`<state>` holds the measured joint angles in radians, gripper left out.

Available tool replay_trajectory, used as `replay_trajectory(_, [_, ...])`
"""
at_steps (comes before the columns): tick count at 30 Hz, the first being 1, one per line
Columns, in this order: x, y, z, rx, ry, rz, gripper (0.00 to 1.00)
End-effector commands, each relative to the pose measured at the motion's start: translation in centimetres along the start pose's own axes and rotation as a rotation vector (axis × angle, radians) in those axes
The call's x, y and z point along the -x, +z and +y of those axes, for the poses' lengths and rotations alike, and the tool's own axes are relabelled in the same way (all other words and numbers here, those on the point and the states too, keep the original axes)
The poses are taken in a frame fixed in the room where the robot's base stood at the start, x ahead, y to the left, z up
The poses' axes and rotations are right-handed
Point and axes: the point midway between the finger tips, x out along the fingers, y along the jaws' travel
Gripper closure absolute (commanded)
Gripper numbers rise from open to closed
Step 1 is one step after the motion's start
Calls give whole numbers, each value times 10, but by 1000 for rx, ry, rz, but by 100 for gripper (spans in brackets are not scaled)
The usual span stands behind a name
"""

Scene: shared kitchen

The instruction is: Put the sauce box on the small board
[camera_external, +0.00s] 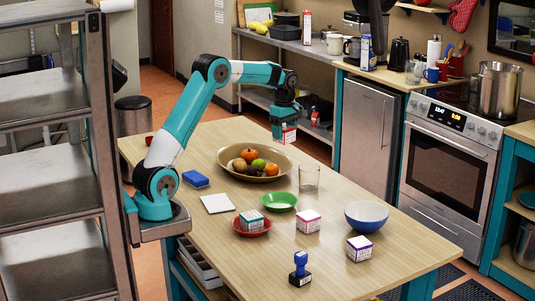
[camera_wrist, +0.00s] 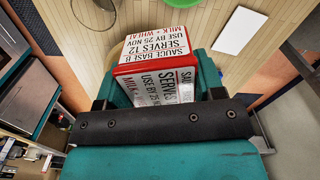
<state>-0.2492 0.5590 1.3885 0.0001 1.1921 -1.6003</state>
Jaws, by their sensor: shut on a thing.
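My gripper (camera_external: 286,122) is raised in the air above the far side of the table, beyond the fruit bowl, and points down. It is shut on the sauce box (camera_external: 288,135), a white box with red edges. In the wrist view the sauce box (camera_wrist: 153,68) sits between the teal fingers, and its label reads "SAUCE BASE B". A small white square board (camera_external: 217,203) lies flat and bare on the table, nearer my arm's base, to the lower left of my gripper.
A wide bowl of fruit (camera_external: 232,165) stands between gripper and board. A blue sponge (camera_external: 195,179), green bowl (camera_external: 279,206), glass (camera_external: 309,180) and blue bowl (camera_external: 366,217) stand around. Other boxes include one on a red plate (camera_external: 251,233), a pink-edged box (camera_external: 307,222) and a purple-edged box (camera_external: 359,249).

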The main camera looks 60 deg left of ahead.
Motion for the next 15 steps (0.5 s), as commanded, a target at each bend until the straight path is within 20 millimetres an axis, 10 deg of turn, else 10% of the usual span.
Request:
replay_trajectory(6, [6, -87, -85, 254, 0, 0, 65])
replay_trajectory(15, [-4, -131, -178, 473, 0, 0, 65])
